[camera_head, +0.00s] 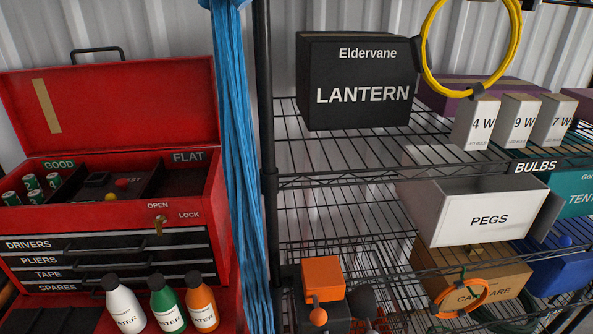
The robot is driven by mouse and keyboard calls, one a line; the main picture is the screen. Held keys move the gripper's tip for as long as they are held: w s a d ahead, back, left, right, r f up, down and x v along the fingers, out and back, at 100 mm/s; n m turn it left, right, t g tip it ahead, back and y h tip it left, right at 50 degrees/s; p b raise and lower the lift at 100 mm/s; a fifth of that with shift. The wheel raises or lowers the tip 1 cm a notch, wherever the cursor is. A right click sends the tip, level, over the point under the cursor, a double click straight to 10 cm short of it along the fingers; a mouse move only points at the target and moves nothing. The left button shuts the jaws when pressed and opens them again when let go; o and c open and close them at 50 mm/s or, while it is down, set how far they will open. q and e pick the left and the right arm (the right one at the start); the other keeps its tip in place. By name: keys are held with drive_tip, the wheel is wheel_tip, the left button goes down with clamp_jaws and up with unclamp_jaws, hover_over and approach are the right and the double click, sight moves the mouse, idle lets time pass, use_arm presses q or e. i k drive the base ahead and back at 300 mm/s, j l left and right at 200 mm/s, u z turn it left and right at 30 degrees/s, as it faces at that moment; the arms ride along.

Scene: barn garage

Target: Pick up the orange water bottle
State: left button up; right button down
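The orange water bottle (202,301) stands upright at the lower left, on the red surface in front of the toolbox (110,120). Neither of my grippers shows in the head view.
The toolbox lid is open; its drawers are shut behind the bottles. Blue strands (240,160) hang right of it beside a black rack post (265,120). The wire rack (335,155) holds a LANTERN box (350,70), a PEGS bin (490,215) and an orange-and-black object (323,278).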

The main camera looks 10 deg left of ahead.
sight(200, 301)
drive_tip(key=u, duration=1.1)
